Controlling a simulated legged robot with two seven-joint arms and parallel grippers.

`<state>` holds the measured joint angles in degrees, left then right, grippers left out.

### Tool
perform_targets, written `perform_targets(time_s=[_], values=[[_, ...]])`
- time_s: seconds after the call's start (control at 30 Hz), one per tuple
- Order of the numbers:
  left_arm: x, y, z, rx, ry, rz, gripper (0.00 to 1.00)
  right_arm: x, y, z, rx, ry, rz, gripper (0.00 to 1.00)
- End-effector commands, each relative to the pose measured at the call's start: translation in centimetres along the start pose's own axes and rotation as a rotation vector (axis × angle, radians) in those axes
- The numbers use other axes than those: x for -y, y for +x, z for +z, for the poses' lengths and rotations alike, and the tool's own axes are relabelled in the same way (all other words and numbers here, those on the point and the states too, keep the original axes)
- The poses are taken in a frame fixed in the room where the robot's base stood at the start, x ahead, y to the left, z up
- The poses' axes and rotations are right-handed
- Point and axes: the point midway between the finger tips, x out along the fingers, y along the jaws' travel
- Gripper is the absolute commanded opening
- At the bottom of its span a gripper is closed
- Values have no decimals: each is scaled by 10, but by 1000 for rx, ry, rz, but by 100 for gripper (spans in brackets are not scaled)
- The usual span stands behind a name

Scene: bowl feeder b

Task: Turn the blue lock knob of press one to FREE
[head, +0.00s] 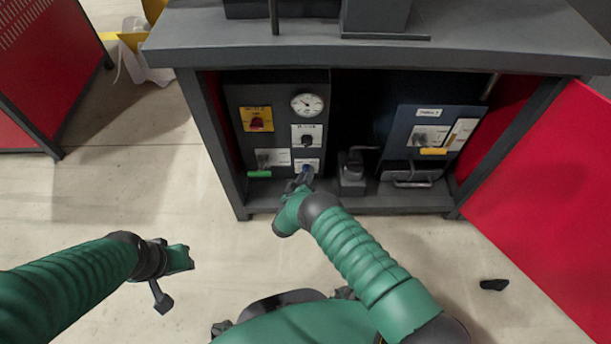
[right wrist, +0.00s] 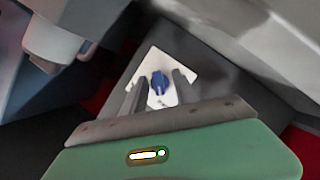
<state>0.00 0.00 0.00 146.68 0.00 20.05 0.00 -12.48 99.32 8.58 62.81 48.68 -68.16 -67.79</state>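The blue lock knob (right wrist: 160,83) sits on a white label plate (right wrist: 166,62) on a dark panel in the right wrist view. In the head view the knob (head: 306,168) shows low on the left panel, partly hidden by my right gripper (head: 303,178). In the right wrist view my right gripper (right wrist: 158,88) is open, with one finger to each side of the knob and small gaps beside it. Whether the fingertips reach the knob's depth is unclear. My left gripper (head: 168,282) is low at the left, away from the cabinet; its finger opening is not clear.
The left panel (head: 277,87) also bears a gauge (head: 308,104), a black knob (head: 307,141), a red knob on yellow (head: 257,121) and a green-handled lever (head: 259,174). A blue-grey panel (head: 398,140) stands right. A red door (head: 545,205) hangs open at right.

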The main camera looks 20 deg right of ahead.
Motion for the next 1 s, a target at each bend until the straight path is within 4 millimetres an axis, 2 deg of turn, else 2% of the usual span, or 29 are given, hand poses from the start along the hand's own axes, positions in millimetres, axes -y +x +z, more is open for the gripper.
perform_targets(time_s=[0.17, 0.27, 0.5, 0.7, 0.83, 1.0], values=[[0, -13, -3, 0, 0, 0, 36, -3, -16, -4, 0, -2, -2, 35], [0, -29, -7, 0, 0, 0, 36, -5, -40, -6, -1, -4, -4, 35], [0, -64, -15, 0, 0, 0, 36, -4, -112, -5, -1, -4, -4, 35], [0, -80, -19, 0, 0, 0, 36, -1, -155, -2, 0, -3, -3, 35], [0, -82, -19, 0, 0, 0, 36, 1, -167, 0, 0, -2, -1, 35], [0, -81, -19, 0, 0, 0, 36, 2, -169, 1, 1, -1, 0, 35]])
